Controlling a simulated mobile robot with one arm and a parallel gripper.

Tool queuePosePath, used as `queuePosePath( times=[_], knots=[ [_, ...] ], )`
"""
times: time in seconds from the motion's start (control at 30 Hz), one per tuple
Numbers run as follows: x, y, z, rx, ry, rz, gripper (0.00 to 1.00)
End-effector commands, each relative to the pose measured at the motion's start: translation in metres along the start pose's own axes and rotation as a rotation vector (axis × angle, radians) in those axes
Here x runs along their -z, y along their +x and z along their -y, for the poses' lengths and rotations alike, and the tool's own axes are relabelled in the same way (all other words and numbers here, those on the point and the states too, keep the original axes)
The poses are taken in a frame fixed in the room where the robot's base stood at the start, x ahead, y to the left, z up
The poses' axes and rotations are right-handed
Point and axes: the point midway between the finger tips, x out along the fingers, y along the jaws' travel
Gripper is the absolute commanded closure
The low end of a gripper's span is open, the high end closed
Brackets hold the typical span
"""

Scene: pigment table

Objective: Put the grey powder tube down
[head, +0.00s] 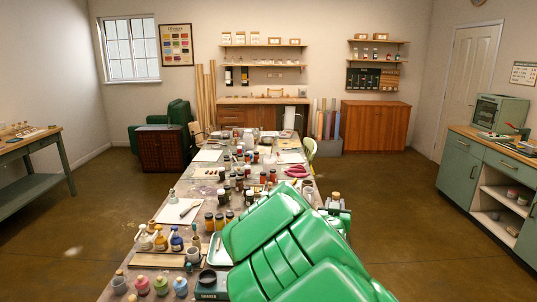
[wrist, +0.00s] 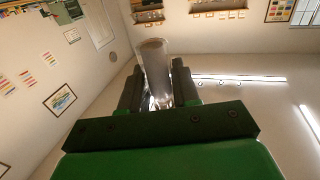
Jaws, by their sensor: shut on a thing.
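My gripper (wrist: 157,92) shows in the wrist view with its two dark fingers shut on the grey powder tube (wrist: 154,58). The tube is a clear, pale cylinder that stands out past the fingertips; its lower part is hidden between the fingers. Behind it in the wrist view are only walls and shelves, so it is held clear of the table. In the head view my green arm covers the near right part of the long work table (head: 130,292), and I cannot make out the tube there.
The table is crowded with jars (head: 220,222), bottles with pumps (head: 160,238), pots of colour (head: 161,285) and a white tray (head: 219,251). A white sheet (head: 172,213) lies at the left edge. A green cabinet (head: 458,175) stands at right; the floor between is clear.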

Motion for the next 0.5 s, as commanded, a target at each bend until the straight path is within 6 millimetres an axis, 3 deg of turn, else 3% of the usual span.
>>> queuePosePath(
  times=[0.1, 0.27, 0.5],
  knots=[
    [0.003, 0.002, -0.011, -0.01, -0.003, -0.001, 0.99],
    [-0.002, 0.005, -0.011, -0.003, -0.007, -0.002, 0.99],
    [-0.039, 0.013, 0.007, 0.062, -0.022, -0.004, 0.99]
  ],
)
